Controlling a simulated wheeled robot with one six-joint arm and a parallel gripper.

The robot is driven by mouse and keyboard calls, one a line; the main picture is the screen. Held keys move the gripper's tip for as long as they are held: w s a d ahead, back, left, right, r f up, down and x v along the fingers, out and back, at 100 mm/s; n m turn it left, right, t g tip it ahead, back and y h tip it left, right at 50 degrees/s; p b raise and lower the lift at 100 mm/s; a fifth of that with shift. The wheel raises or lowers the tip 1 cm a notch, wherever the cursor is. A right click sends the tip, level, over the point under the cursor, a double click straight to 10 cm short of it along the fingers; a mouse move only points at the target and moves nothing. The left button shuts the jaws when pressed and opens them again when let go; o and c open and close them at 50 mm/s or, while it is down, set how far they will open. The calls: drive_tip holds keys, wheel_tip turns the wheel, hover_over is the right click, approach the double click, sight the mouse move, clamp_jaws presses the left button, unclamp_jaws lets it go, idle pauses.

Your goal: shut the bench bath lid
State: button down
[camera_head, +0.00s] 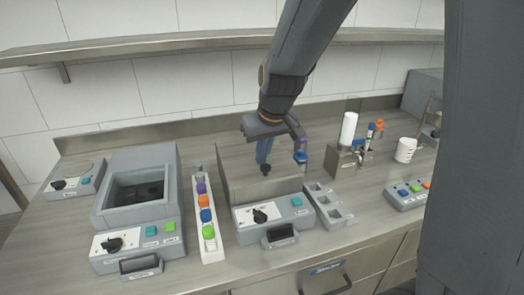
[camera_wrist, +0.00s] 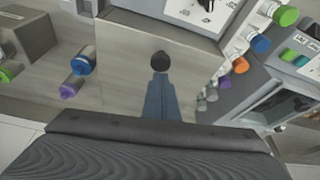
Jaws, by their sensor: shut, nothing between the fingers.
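The bench bath in the middle has a grey control panel (camera_head: 270,213) with a black dial in front. Its broad metal lid (camera_head: 240,165) appears to lie flat over the top, and no opening shows. I cannot tell whether it is fully seated. A black knob (camera_wrist: 160,60) stands on the lid; it also shows in the head view (camera_head: 265,169). My gripper (camera_head: 264,160) points down over the lid, its blue-grey fingers shut and empty. In the wrist view the fingertips (camera_wrist: 159,76) are right at the knob; contact is not clear.
An open bath (camera_head: 103,210) with a dark well stands left. A white rack (camera_head: 212,246) of coloured caps stands between the baths. A grey compartment tray (camera_head: 336,218) lies right. Blue-capped (camera_head: 300,157) and purple items are close beside my gripper. A mug (camera_head: 405,151) stands farther right.

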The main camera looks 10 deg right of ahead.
drive_tip(key=shift+s+f, duration=0.2)
drive_tip(key=shift+s, duration=0.1)
drive_tip(key=shift+d, duration=0.1)
drive_tip(key=v, duration=0.5)
drive_tip(key=b+v, duration=0.1)
drive_tip(key=v, duration=0.1)
drive_tip(key=shift+w+r, duration=0.2)
drive_tip(key=shift+r, duration=0.05)
drive_tip(key=shift+s+r, duration=0.1)
drive_tip(key=shift+s, duration=0.05)
drive_tip(key=s+d+f+m+g+h, duration=0.1)
drive_tip(key=s+d+f, duration=0.3)
drive_tip(key=s+f, duration=0.9)
drive_tip(key=shift+s+d+f+m+g, duration=0.35)
drive_tip(key=shift+s+m+g, duration=0.2)
drive_tip(key=shift+m+g, duration=0.35)
